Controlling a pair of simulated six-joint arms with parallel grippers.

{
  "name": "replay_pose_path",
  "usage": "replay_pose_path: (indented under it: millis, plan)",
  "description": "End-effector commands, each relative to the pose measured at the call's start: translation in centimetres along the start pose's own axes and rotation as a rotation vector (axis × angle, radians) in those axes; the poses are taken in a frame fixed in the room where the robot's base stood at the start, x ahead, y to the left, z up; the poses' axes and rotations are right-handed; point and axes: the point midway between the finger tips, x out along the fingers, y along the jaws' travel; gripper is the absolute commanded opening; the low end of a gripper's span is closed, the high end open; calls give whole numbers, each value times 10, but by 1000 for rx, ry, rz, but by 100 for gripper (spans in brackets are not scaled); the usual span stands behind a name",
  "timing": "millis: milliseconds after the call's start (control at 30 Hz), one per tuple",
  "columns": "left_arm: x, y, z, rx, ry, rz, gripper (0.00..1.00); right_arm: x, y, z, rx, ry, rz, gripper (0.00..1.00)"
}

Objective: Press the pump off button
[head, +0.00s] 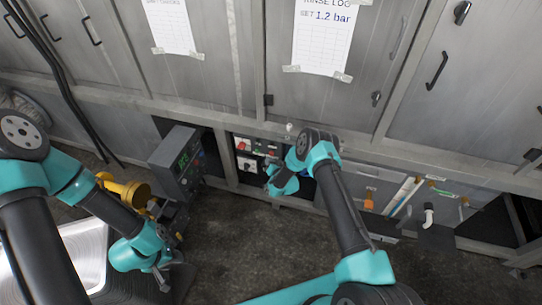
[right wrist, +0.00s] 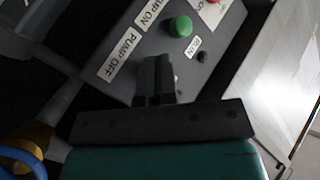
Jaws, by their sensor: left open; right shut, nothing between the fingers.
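The grey control box (head: 178,160) with a green display stands left of centre in the head view. My right gripper (right wrist: 155,78) is shut and empty, in front of the panel beside the PUMP OFF label. The pump off button is not visible; the fingers cover that spot. I cannot tell whether they touch it. My left gripper (head: 163,277) is open and empty, low over the floor.
A yellow fitting (head: 125,190) stands left of the control box. A shiny metal pan or tray (head: 85,255) is at lower left. Steel cabinets (head: 190,80) run along the back. The dark floor (head: 240,245) is clear in the middle.

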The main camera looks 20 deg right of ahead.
Motion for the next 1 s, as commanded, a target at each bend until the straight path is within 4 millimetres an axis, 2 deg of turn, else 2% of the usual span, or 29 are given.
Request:
replay_pose_path:
  millis: [467,1000]
  plan:
    - [0,0,0,0,0,0,43,-3,-3,3,0,-1,-1,0]
    - [0,0,0,0,0,0,43,-30,-23,23,1,-2,-1,0]
